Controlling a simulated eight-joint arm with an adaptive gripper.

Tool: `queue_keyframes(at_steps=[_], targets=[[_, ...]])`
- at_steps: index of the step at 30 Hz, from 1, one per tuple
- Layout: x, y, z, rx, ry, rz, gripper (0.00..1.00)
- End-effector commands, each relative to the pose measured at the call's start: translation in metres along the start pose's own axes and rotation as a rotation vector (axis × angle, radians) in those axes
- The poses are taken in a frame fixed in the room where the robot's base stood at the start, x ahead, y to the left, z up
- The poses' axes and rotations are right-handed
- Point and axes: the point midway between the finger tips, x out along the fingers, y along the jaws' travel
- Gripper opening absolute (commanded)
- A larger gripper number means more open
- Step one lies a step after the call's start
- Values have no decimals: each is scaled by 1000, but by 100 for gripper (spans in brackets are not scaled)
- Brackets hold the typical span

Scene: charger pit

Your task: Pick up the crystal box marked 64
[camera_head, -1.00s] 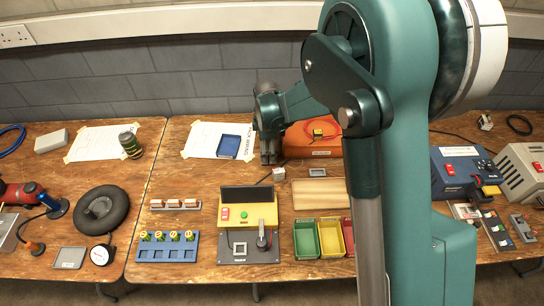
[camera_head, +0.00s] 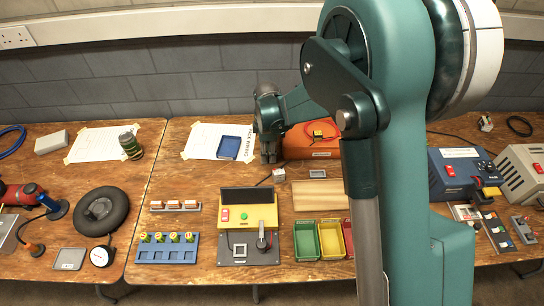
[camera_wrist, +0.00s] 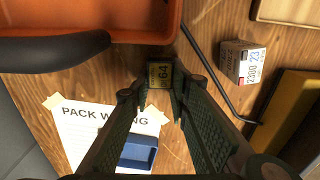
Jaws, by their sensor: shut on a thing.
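The crystal box marked 64 (camera_wrist: 160,75) shows in the upper middle of the wrist view, a small dark box with a yellowish face and the number turned sideways. My gripper (camera_wrist: 159,92) is shut on it, with one finger on each side. In the head view, my gripper (camera_head: 268,158) points down over the table between the paper sheet and the orange tray. The crystal box cannot be made out there.
A small labelled carton (camera_wrist: 242,62) stands to the right. The "PACK WRONG"-like sheet (camera_wrist: 80,140) carries a blue tray (camera_wrist: 138,152). A yellow-grey machine (camera_head: 249,217) stands nearer.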

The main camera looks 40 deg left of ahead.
Motion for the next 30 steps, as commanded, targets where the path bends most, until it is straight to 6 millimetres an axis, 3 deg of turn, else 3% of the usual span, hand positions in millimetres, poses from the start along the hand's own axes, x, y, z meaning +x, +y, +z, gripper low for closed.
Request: queue_keyframes(at_steps=[11,30], targets=[[-9,0,0,0,0,0,10],[-91,0,0,0,0,0,10]])
